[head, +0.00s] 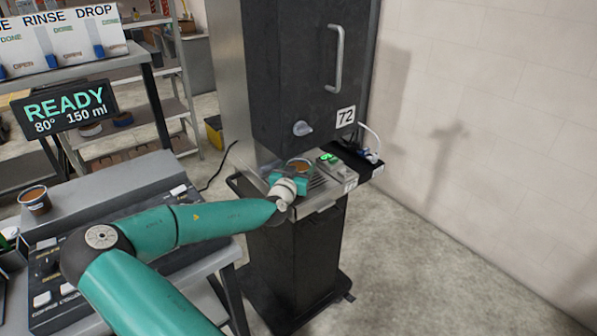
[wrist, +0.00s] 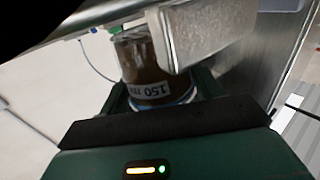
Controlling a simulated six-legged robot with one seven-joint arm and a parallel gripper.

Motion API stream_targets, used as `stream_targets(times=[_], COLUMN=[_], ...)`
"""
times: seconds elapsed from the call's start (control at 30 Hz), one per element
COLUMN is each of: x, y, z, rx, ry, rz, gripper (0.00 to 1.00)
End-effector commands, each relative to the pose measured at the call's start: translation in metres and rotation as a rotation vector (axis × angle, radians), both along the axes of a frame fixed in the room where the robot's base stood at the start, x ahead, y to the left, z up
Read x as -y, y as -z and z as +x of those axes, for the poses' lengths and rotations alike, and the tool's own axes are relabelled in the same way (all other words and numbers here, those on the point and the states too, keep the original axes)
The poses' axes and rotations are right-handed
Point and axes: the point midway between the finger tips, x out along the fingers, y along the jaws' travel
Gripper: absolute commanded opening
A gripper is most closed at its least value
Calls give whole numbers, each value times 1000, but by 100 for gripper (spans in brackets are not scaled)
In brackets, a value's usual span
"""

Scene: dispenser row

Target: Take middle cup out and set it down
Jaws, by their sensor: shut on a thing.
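A clear cup of brown liquid (head: 299,164) stands in the bay of the black dispenser marked 72 (head: 300,75), above its metal drip tray (head: 318,197). My gripper (head: 292,178) reaches into the bay and is shut on this cup. In the wrist view the cup (wrist: 143,62) sits between the two fingers of my gripper (wrist: 163,97), with an upside-down 150 ml label. A metal block (wrist: 205,30) hides part of the cup's right side there. I cannot tell whether the cup's base touches the tray.
A green-lit small device (head: 330,160) and a cable sit right of the bay. Another brown-filled cup (head: 34,199) stands on the left counter, near a READY 80° 150 ml display (head: 65,108). Shelves (head: 130,140) stand behind. Floor to the right is clear.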

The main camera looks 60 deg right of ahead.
Motion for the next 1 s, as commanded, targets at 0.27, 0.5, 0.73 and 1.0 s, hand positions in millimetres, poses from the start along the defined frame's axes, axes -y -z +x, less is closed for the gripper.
stream_targets(times=[0.27, 0.5, 0.73, 1.0], x=[-27, -78, -126, -168], y=[-20, -19, -19, -20], z=[-2, -8, -13, -19], rx=[2, 1, 1, 1], ry=[-3, -3, -5, -2], rz=[1, 1, 0, -1], gripper=[33, 33, 33, 33])
